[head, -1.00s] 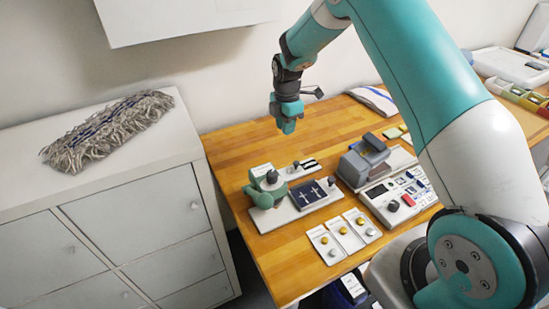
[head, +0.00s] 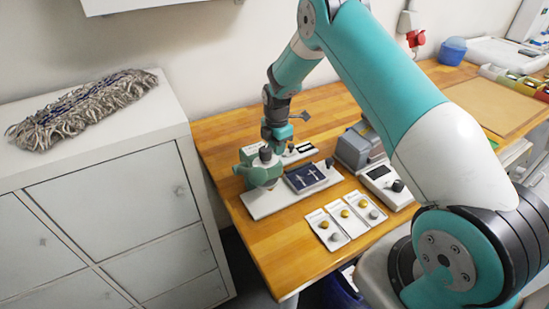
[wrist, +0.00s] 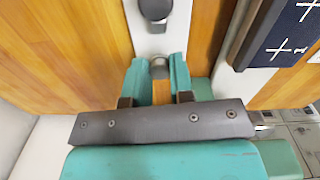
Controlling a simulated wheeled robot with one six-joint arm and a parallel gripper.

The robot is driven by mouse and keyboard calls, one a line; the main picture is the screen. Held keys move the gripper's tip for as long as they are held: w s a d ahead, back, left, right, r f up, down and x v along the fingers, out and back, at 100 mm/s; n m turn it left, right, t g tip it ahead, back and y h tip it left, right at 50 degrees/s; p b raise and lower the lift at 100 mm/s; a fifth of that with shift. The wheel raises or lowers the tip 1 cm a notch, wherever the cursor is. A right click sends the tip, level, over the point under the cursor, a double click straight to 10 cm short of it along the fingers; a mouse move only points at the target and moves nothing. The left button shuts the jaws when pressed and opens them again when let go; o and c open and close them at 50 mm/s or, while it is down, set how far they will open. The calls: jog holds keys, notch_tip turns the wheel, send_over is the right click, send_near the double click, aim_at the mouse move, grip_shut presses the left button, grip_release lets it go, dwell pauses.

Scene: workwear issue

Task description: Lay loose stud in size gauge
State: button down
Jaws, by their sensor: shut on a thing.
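My gripper (head: 277,142) is low over the left end of the size gauge (head: 302,153), behind the teal hand press. In the wrist view its two teal fingers (wrist: 160,78) are shut on a small grey round stud (wrist: 160,67). The gauge, a pale narrow strip (wrist: 180,38), lies just beyond the fingertips. A dark grey knob (wrist: 155,9) stands on the strip farther along. The stud is hidden in the head view. Whether it touches the gauge I cannot tell.
The teal hand press (head: 261,170) stands close in front of my gripper. Several studded cards (head: 327,232) lie in front. A grey device (head: 356,150) stands right. Bare wood is free at the left.

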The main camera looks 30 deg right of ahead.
jog(key=shift+f+b, duration=0.45)
jog(key=shift+f, duration=0.95)
jog(key=shift+f, duration=0.2)
jog(key=c, duration=1)
grip_release()
jog(key=shift+r, duration=0.1)
